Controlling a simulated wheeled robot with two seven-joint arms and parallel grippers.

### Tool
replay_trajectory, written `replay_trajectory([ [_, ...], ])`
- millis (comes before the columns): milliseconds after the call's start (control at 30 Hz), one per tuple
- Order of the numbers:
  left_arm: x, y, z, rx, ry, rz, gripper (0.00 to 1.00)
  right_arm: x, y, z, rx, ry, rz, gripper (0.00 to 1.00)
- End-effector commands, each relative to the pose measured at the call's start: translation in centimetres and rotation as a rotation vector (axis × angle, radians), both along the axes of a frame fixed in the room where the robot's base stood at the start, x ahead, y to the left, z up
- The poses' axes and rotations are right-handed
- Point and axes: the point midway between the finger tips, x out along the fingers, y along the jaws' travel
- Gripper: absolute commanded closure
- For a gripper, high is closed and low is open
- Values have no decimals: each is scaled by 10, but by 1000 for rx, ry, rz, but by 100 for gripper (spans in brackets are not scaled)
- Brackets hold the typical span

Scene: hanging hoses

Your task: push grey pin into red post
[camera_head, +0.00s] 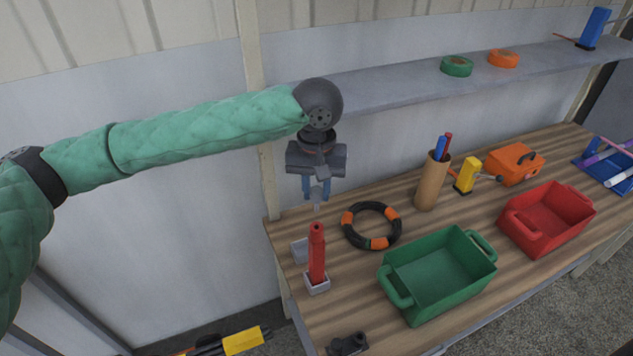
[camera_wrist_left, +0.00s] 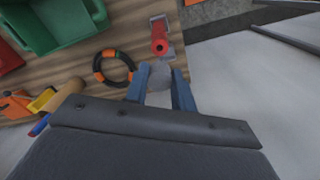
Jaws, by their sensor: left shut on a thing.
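The red post (camera_head: 317,254) stands upright in a pale square base on the wooden bench, near its left end. It also shows from above in the left wrist view (camera_wrist_left: 159,46). My left gripper (camera_head: 316,192) is above the post, with its blue fingers pointing down. It is shut on the grey pin (camera_head: 317,204), whose lower end shows between and below the fingertips. The pin is apart from the post's top in the head view. In the left wrist view the grey pin (camera_wrist_left: 160,80) sits between the fingers, close to the post in the picture. My right gripper is not in view.
A black and orange hose ring (camera_head: 371,226) lies right of the post. A green crate (camera_head: 440,272) and a red crate (camera_head: 547,218) stand further right. A brown cylinder (camera_head: 431,183) holds pens near the wall. A grey shelf (camera_head: 400,90) runs behind the arm.

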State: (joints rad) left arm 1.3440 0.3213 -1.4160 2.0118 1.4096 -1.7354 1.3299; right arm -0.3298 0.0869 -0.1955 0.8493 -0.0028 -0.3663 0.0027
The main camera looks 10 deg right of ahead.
Motion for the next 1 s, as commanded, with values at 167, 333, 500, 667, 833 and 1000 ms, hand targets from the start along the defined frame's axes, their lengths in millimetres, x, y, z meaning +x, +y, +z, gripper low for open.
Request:
replay_trajectory([
  [167, 0, 0, -15, 0, 1, 0, 97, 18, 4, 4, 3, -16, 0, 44],
  [333, 0, 0, -29, 0, 1, -1, 97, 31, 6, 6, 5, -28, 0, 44],
  [500, 0, 0, -37, 0, 0, -1, 97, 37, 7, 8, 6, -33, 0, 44],
  [667, 0, 0, -39, 0, -1, -1, 97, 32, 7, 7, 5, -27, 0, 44],
  [833, 0, 0, -39, 0, -1, 0, 97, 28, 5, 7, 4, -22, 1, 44],
  [1000, 0, 0, -39, 0, 0, 0, 97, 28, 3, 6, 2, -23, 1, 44],
])
